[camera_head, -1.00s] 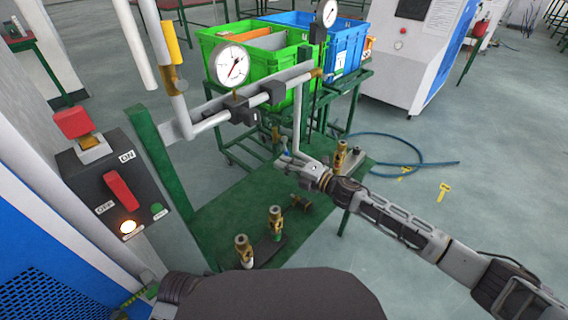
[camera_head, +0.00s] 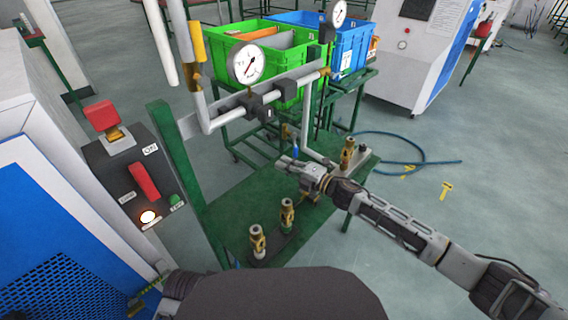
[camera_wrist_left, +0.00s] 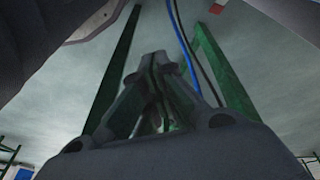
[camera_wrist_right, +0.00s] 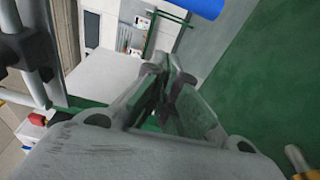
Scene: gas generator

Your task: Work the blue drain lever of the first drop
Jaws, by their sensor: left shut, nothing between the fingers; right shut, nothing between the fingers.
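A small blue piece (camera_head: 325,161), which looks like the drain lever, shows beside the lower end of a grey drop pipe (camera_head: 308,130). My right gripper (camera_head: 284,161) is shut and empty, a little left of the blue piece, over the green stand. In the right wrist view its fingertips (camera_wrist_right: 170,62) are together. A rounded blue part (camera_wrist_right: 203,6) lies beyond them at the top edge; I cannot tell whether it is the lever. My left gripper's fingers (camera_wrist_left: 157,62) are shut and empty in the left wrist view. The left gripper is hidden in the head view.
Brass fittings (camera_head: 287,215) stand on the green stand (camera_head: 225,215). A pressure gauge (camera_head: 246,63) sits on the pipework above. A switch box (camera_head: 140,180) is at the left. Green (camera_head: 283,89) and blue crates (camera_head: 350,45) stand behind. A blue hose (camera_head: 410,162) lies on the floor.

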